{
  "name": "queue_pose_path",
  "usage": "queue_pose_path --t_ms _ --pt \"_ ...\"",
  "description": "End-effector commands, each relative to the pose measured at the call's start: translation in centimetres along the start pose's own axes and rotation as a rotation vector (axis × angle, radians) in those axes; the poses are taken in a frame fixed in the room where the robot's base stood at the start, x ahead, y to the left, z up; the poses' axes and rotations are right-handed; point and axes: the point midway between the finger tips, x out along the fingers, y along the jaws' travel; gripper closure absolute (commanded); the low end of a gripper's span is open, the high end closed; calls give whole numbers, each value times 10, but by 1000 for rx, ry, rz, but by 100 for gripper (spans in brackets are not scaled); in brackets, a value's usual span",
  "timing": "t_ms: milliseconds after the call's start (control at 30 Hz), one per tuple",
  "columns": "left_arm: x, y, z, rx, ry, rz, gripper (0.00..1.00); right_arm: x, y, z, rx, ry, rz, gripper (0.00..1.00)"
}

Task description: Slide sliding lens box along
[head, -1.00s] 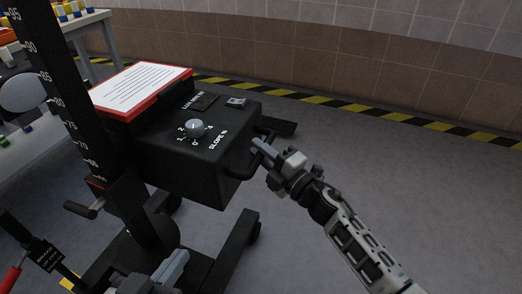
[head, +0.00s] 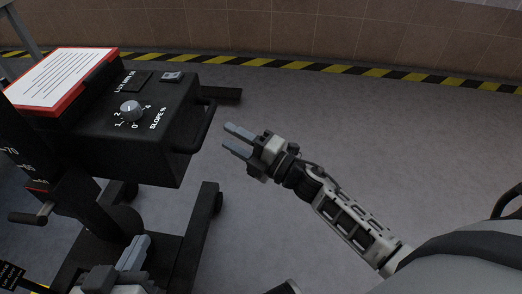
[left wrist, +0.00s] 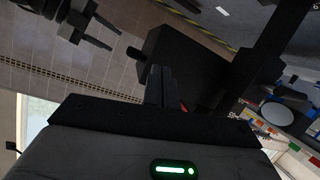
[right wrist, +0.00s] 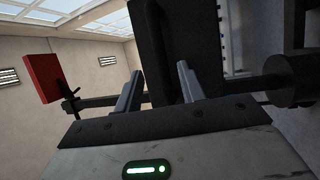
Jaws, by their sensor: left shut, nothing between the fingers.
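The black lens box (head: 150,135) sits on a black post stand. Its top carries a silver knob (head: 131,110), white "SLOPE %" and "LUX" markings and a small switch. A black bar handle (head: 204,127) stands out from its right side. My right gripper (head: 232,142) is to the right of the handle, open and empty, apart from it in the head view. Its two spread fingers (right wrist: 158,90) show in the right wrist view. My left gripper (head: 139,245) is low in front of the stand, with its fingers together and empty. They also show in the left wrist view (left wrist: 163,85).
A red-framed white text panel (head: 62,78) is at the box's left. A crank handle (head: 36,214) juts from the post. The stand's black feet (head: 205,225) spread over the floor. Open grey floor (head: 330,130) lies to the right, up to a yellow-black strip (head: 350,70) along the wall.

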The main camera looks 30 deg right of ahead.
Motion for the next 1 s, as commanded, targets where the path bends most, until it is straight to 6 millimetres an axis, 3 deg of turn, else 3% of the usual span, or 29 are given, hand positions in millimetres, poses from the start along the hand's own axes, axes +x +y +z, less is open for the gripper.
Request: queue_pose_path --t_ms 33,200,400,1000 --pt "0 -1 3 0 -16 -3 100 -14 -1 0 1 -1 -5 60" --pt "1 -3 8 -2 -37 -10 100 -49 0 0 0 -1 -3 60" --pt "1 -4 9 -7 -45 -14 100 -72 0 0 -1 -1 -2 60" --pt "3 -6 6 -6 -39 -19 100 -77 0 0 0 0 0 60"
